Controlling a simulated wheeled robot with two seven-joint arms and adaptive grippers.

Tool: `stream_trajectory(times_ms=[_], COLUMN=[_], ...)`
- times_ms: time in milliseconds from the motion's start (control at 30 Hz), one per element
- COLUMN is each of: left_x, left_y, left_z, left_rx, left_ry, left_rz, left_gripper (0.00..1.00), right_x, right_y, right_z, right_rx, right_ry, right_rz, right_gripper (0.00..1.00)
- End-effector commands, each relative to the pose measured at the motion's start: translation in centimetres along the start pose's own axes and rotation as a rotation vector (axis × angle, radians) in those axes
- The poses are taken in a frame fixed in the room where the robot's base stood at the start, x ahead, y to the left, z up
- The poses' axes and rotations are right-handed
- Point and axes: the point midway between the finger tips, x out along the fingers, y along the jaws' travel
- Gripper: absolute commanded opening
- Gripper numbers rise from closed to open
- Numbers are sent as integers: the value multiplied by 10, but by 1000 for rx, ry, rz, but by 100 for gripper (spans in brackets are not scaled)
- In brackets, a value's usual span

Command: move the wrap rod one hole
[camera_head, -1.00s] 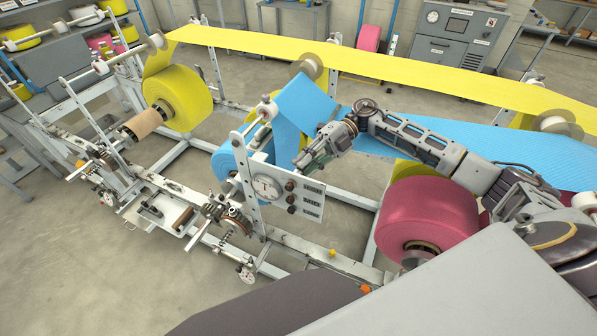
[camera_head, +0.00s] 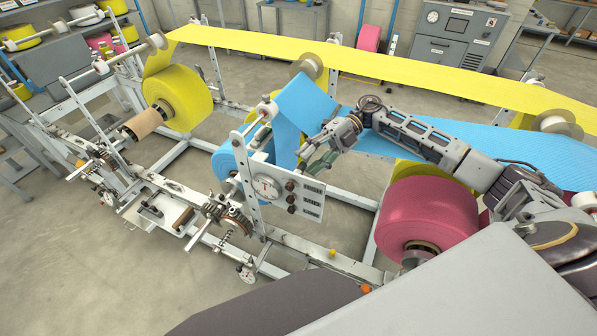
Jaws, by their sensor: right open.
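The wrap rod (camera_head: 267,108), with a pale round end, sits near the top of a holed metal upright (camera_head: 246,165). Blue cloth (camera_head: 303,103) passes beside and behind it, and a blue roll (camera_head: 224,162) sits lower down. My right gripper (camera_head: 311,164) is open, its fingers pointing down and left, in front of the blue cloth and just above the gauge panel. It is to the right of the rod end and apart from it. Which hole the rod sits in is too small to tell. My left gripper is not in view.
A panel with a round gauge (camera_head: 267,188) and knobs stands just below the gripper. A red roll (camera_head: 428,215) lies below my right arm. A yellow roll (camera_head: 183,97) is at left, and a yellow web (camera_head: 400,73) crosses overhead. Frame rails (camera_head: 300,250) run along the front.

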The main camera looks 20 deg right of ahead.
Motion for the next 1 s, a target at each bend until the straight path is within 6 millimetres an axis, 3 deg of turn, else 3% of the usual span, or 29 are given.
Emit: stream_trajectory(times_ms=[600, 1000], left_x=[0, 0], left_y=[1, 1], left_z=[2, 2], left_rx=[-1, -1], left_ry=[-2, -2], left_rz=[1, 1], left_gripper=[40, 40], right_x=[-84, -100], right_y=[0, 0], right_z=[0, 0], right_rx=[0, 0], right_ry=[-1, 1], right_rz=[0, 0], right_gripper=[44, 44])
